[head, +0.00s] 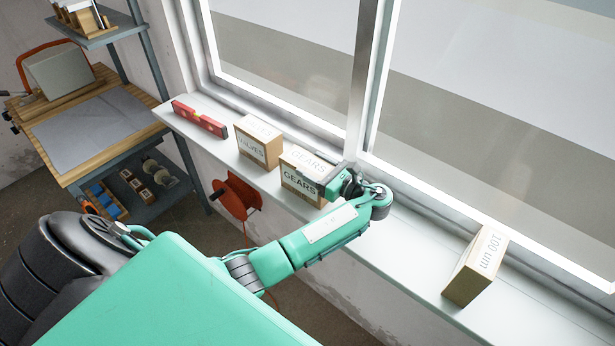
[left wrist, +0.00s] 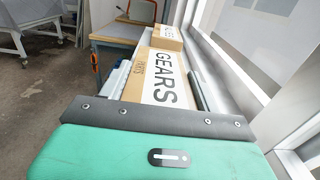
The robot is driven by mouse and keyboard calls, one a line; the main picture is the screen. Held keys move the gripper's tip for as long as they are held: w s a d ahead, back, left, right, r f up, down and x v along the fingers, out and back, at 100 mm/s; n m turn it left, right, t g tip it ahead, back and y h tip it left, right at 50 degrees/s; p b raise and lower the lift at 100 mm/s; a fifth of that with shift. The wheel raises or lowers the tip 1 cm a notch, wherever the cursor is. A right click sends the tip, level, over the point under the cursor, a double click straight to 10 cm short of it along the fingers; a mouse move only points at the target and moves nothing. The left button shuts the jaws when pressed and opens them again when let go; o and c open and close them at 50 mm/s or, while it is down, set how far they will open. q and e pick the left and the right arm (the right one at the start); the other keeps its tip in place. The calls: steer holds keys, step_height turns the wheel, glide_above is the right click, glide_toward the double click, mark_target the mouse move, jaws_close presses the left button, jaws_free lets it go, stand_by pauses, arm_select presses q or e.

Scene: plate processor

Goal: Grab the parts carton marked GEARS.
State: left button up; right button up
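The GEARS carton (head: 302,178) is a brown box with white labels on its top and front, standing upright on the window sill. Its labelled top also fills the middle of the left wrist view (left wrist: 165,78). My left gripper (head: 338,178) is at the carton's right end. In the left wrist view, its fingers (left wrist: 160,88) stand apart, one on each side of the carton. They look very close to its sides, but I cannot see clear contact on both. My right gripper is not in view.
On the sill (head: 400,240), the VALVES carton (head: 258,142) stands left of GEARS, with a red level (head: 200,119) beyond it. A 100 um carton (head: 476,268) stands at the right. The window frame (head: 370,80) rises behind. A workbench (head: 85,120) is at the far left.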

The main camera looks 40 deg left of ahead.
arm_select(q)
steer(key=c, duration=0.7)
steer(key=shift+r, duration=0.15)
